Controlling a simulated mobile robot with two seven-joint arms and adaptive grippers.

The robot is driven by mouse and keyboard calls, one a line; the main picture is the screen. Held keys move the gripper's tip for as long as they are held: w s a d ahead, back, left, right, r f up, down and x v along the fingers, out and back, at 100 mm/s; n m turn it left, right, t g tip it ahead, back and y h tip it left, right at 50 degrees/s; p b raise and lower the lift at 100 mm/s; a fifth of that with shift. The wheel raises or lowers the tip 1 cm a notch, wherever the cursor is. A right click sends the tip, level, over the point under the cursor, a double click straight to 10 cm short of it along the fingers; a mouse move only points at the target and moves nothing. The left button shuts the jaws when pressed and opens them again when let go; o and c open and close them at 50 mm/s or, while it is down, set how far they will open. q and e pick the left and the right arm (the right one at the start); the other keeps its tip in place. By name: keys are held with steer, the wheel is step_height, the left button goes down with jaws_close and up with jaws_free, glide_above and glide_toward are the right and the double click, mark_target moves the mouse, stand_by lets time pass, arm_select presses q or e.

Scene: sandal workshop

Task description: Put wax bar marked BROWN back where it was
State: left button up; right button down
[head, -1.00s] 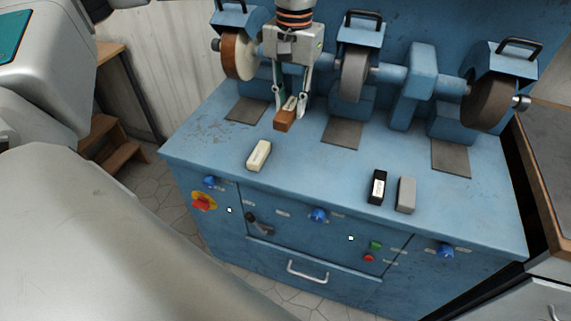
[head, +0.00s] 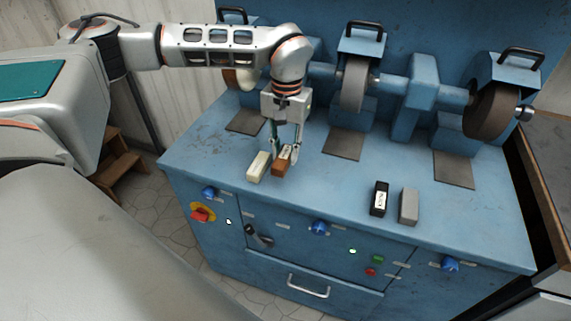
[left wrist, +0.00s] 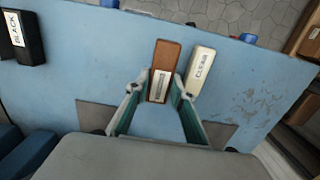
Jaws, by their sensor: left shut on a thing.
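The brown wax bar (head: 281,167) is at the front of the blue bench top, beside and just right of the cream bar in the head view. In the left wrist view the brown bar (left wrist: 164,62) lies between my fingers, its label facing up but too blurred to read. My left gripper (head: 284,155) is shut on it, pointing down; in the left wrist view the left gripper (left wrist: 160,88) has a finger on each side of the bar. I cannot tell whether the bar touches the bench top. My right gripper is not in view.
The cream bar marked CLEAR (head: 258,166) stands close beside the brown bar. A bar marked BLACK (head: 380,198) and a grey bar (head: 408,206) lie farther right. Polishing wheels (head: 354,84) line the back. The bench middle is free.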

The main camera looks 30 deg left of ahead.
mark_target(285, 164)
arm_select(q)
steer(key=shift+f, duration=2.15)
steer(key=shift+f, duration=0.1)
steer(key=o, duration=1.1)
steer(key=r, duration=1.2)
steer(key=shift+w+r+p, duration=0.1)
steer(key=shift+w+p, duration=0.15)
steer(key=shift+p, duration=0.1)
steer(key=shift+s, duration=0.1)
